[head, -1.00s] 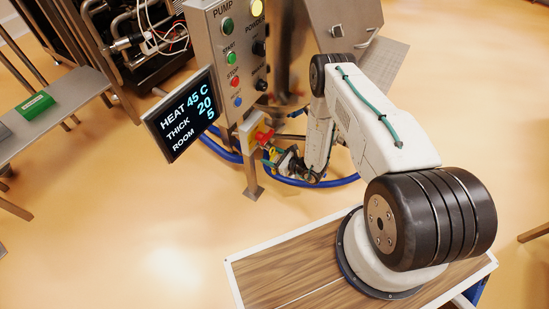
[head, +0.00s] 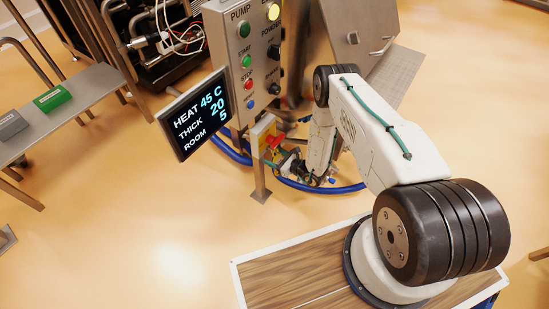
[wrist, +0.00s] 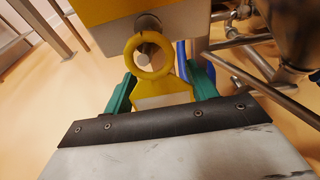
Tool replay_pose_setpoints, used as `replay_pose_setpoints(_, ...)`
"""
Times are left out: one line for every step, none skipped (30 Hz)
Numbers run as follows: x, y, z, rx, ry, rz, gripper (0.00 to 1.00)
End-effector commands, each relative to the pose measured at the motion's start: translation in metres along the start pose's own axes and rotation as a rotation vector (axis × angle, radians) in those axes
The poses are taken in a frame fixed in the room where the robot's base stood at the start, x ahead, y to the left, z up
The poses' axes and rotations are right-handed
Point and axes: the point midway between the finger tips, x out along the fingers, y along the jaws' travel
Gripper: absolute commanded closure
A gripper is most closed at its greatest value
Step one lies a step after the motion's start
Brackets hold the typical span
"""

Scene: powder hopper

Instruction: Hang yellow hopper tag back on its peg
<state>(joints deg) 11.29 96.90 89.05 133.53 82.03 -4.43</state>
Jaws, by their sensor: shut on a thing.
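The yellow hopper tag (wrist: 165,89) has a round ring at its top and a pale strip across its body. My gripper (wrist: 162,84) is shut on the tag's body between its green fingers, ring upward. A short metal peg (wrist: 147,47) shows through the ring's opening in the wrist view. I cannot tell whether the ring is around the peg or just in front of it. In the head view my gripper (head: 291,162) is low beside the control post, and the tag cannot be made out there.
A yellow box (head: 264,130) with a red handle (head: 277,140) is on the post, under the control panel (head: 246,65). A display (head: 196,112) juts out left. A blue hose (head: 335,188) runs behind my gripper.

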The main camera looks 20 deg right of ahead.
Motion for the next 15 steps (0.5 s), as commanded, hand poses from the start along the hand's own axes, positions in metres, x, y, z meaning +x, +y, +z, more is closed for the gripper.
replay_pose_setpoints(0.0,0.0,0.0001,0.0,0.0,0.0,0.68)
replay_pose_setpoints(0.0,0.0,0.0001,0.0,0.0,0.0,0.68)
replay_pose_setpoints(0.0,0.0,0.0001,0.0,0.0,0.0,0.68)
replay_pose_setpoints(0.0,0.0,0.0001,0.0,0.0,0.0,0.68)
replay_pose_setpoints(0.0,0.0,0.0001,0.0,0.0,0.0,0.68)
replay_pose_setpoints(0.0,0.0,0.0001,0.0,0.0,0.0,0.68)
replay_pose_setpoints(0.0,0.0,0.0002,0.0,0.0,0.0,0.68)
replay_pose_setpoints(0.0,0.0,0.0002,0.0,0.0,0.0,0.68)
replay_pose_setpoints(0.0,0.0,0.0002,0.0,0.0,0.0,0.68)
replay_pose_setpoints(0.0,0.0,0.0002,0.0,0.0,0.0,0.68)
replay_pose_setpoints(0.0,0.0,0.0002,0.0,0.0,0.0,0.68)
replay_pose_setpoints(0.0,0.0,0.0002,0.0,0.0,0.0,0.34)
replay_pose_setpoints(0.0,0.0,0.0002,0.0,0.0,0.0,0.26)
replay_pose_setpoints(0.0,0.0,0.0002,0.0,0.0,0.0,0.18)
replay_pose_setpoints(0.0,0.0,0.0002,0.0,0.0,0.0,0.17)
